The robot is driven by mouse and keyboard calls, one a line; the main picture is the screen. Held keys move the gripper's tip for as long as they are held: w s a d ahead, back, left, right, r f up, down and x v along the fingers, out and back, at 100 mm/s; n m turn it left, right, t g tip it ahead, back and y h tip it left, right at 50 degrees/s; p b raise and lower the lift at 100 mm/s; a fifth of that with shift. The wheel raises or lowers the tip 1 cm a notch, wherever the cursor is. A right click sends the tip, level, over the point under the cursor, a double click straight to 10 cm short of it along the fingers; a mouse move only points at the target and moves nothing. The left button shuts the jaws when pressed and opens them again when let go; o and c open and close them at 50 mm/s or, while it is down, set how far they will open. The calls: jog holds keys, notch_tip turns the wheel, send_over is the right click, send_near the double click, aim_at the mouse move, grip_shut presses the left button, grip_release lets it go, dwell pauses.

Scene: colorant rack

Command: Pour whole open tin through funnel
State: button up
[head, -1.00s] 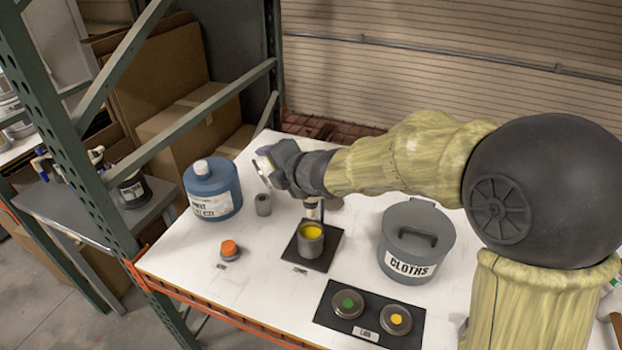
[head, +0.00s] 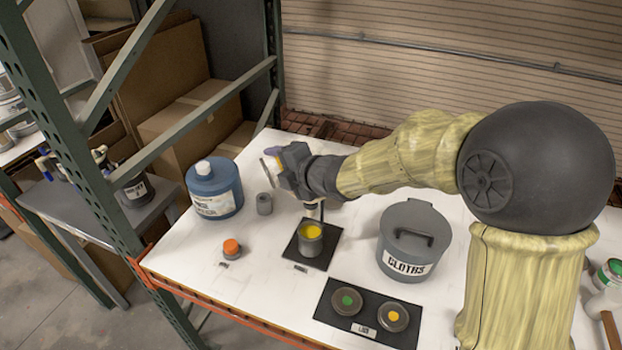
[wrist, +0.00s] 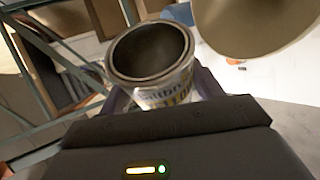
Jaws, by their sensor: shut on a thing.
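My gripper (head: 282,168) is shut on a tin, held above the table behind the grey pot. In the wrist view the tin (wrist: 170,88) is open, tilted, with a dark inside and a label that seems to read yellow; no paint shows in its mouth. In the head view the tin is mostly hidden by the gripper. A beige rounded cone (wrist: 252,25), which looks like the funnel, is close at the tin's upper right in the wrist view. The grey pot (head: 310,246) stands upright on a black mat (head: 327,252) with yellow paint inside.
A blue jug (head: 214,190), a small grey cup (head: 264,204) and an orange-capped item (head: 232,248) are to the left. A grey CLOTHS bin (head: 410,245) stands right. Two lids, green-dotted (head: 346,301) and yellow-dotted (head: 392,318), lie in front. A green rack post stands left.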

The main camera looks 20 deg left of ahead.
jog(key=shift+w+d+r+m+y+p, duration=0.25)
jog(key=shift+w+d+m+y+p, duration=0.1)
jog(key=shift+p, duration=0.5)
jog(key=shift+w+d+r+m+g+y+p, duration=0.15)
jog(key=shift+r+m+g+y+p, duration=0.15)
jog(key=shift+m+y+p, duration=0.2)
jog(key=shift+w+d+r+m+g+y+p, duration=0.15)
jog(key=shift+r+m+g+y+p, duration=0.15)
jog(key=shift+p, duration=0.25)
dwell(0.6)
jog(key=shift+w+d+r+m+y, duration=0.3)
jog(key=shift+m+y, duration=0.3)
jog(key=shift+m, duration=0.25)
jog(key=shift+w+d+r+m+y, duration=0.2)
jog(key=shift+d+r+m+y, duration=0.3)
jog(key=shift+m, duration=0.3)
dwell(1.3)
jog(key=shift+s+a+f+n+p, duration=0.1)
jog(key=shift+s+a+n+p, duration=0.05)
jog(key=shift+a+n+p, duration=0.2)
jog(key=f+n+h, duration=0.1)
jog(key=s+a+f+n+h+b, duration=0.1)
jog(key=n, duration=0.1)
jog(key=shift+s+a+h, duration=0.15)
jog(key=shift+h, duration=0.2)
jog(key=shift+f+t+b, duration=0.1)
jog(key=shift+t+b, duration=0.2)
jog(key=shift+b, duration=0.15)
jog(key=shift+n+h, duration=0.25)
jog(key=shift+h, duration=0.05)
